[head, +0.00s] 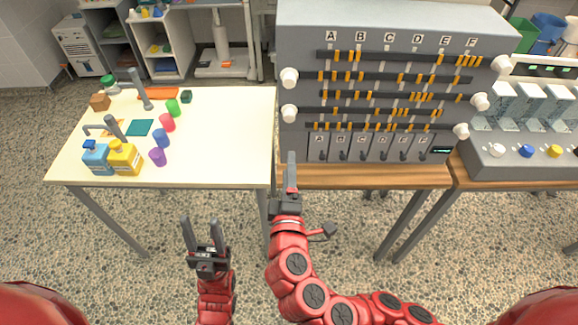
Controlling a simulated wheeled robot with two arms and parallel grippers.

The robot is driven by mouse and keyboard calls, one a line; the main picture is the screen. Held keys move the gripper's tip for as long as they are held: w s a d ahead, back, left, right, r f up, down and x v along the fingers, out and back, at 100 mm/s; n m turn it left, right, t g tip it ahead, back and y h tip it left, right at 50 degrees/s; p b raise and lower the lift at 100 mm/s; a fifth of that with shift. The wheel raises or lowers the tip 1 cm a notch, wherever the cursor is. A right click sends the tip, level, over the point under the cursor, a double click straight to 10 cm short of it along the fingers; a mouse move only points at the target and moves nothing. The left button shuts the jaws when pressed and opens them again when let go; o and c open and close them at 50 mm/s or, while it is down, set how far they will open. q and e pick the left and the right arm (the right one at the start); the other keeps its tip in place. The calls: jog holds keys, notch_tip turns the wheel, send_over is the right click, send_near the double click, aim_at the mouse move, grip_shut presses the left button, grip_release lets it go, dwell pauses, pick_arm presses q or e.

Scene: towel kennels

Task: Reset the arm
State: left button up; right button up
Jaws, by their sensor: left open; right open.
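My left gripper (200,221) is open and empty. It points up in the picture, over the speckled floor in front of the cream table (225,130). My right gripper (291,160) is open. Its fingers are seen nearly edge-on and overlap, and I see nothing between them. Its fingertips show in front of the lower left corner of the grey panel (400,18) marked A to F. I cannot tell whether they touch it. My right arm reaches in from the lower right and bends upward.
The cream table holds a blue bottle (96,157), a yellow bottle (125,158), several coloured cylinders and small blocks. The panel stands on a wooden table (390,176) with side knobs sticking out. A grey machine (520,165) stands at right. Floor near my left gripper is clear.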

jog(key=shift+s, duration=0.55)
jog(key=shift+w+f, duration=0.1)
